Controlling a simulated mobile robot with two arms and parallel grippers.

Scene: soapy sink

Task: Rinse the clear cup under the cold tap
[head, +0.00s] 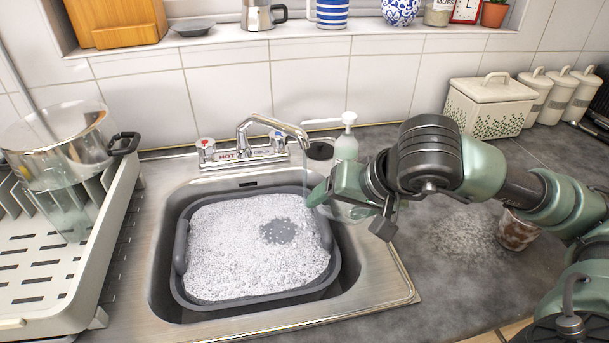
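The mixer tap (265,128) stands behind the sink, with a red-marked handle by the HOT label and a blue-marked cold handle (277,138) by the COLD label. Its spout points to the right. My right gripper (325,195) is at the sink's right edge, just below and right of the spout end. A clear cup (318,168) shows faintly at its fingers, which appear closed on it; the gripper and its wrist hide part of the cup. I cannot make out a water stream. My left gripper is not in view.
A grey basin (181,247) full of suds sits in the sink. A dish rack (95,270) with a pot (65,150) and a glass (68,215) stands left. A soap bottle (347,142) is behind my gripper. A patterned cup (517,231) stands on the right counter.

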